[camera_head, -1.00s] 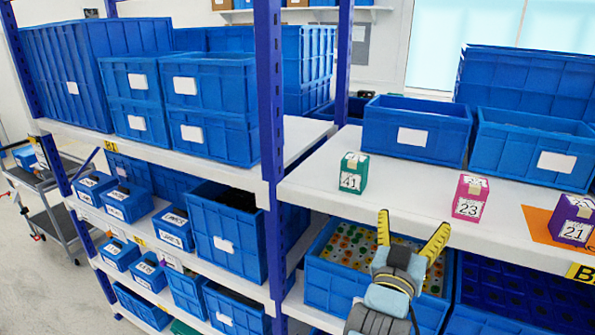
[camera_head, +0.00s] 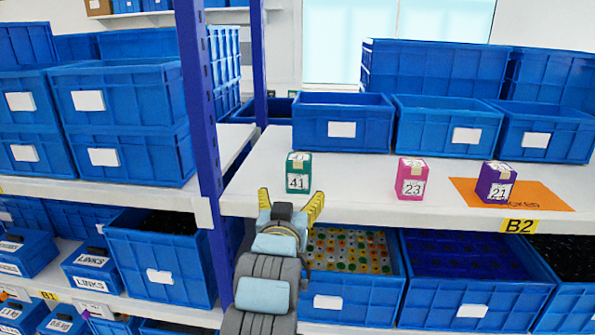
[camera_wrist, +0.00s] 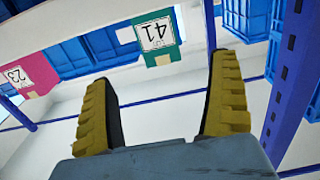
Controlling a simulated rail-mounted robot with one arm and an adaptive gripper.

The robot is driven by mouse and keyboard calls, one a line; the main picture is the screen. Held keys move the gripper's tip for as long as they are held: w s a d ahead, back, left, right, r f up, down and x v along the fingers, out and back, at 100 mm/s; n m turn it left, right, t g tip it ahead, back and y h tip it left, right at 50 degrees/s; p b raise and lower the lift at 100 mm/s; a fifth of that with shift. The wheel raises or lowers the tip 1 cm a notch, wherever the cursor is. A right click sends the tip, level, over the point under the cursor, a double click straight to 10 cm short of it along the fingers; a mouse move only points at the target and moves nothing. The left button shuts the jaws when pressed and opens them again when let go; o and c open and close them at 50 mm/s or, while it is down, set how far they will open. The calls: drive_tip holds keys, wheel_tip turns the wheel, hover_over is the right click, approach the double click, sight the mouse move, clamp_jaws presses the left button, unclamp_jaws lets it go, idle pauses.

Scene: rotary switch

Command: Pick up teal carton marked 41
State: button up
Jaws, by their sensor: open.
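The teal carton marked 41 (camera_head: 299,172) stands upright on the white upper shelf, near its front edge and left end. My gripper (camera_head: 291,203) is open and empty, in front of the shelf edge and just below the carton in the head view. In the wrist view, the yellow fingers (camera_wrist: 166,105) are spread wide. The teal carton (camera_wrist: 158,38) shows upside down there, beyond the fingertips and between their lines. The gripper does not touch the carton.
A pink carton marked 23 (camera_head: 411,178) and a purple carton marked 21 (camera_head: 496,182) stand to the right, the purple one at an orange mat (camera_head: 540,197). Blue bins (camera_head: 343,122) stand behind. A blue upright post (camera_head: 198,100) is left of the carton. Filled bins sit below.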

sight(298, 172)
drive_tip(key=w, duration=0.2)
drive_tip(key=w+p, duration=0.1)
drive_tip(key=w, duration=0.3)
drive_tip(key=shift+d+r, duration=0.15)
drive_tip(key=shift+d, duration=0.2)
drive_tip(key=shift+w+p, duration=0.35)
drive_tip(key=shift+w, duration=0.35)
drive_tip(key=shift+w+d+r+p, duration=0.1)
drive_tip(key=shift+w+d+p, duration=0.3)
drive_tip(key=shift+w, duration=0.6)
drive_tip(key=shift+w+d+p, duration=0.1)
drive_tip(key=shift+w+p, duration=0.5)
drive_tip(key=shift+w, duration=1)
drive_tip(key=c, duration=1.3)
drive_tip(key=shift+c, duration=0.2)
drive_tip(key=shift+r, duration=0.1)
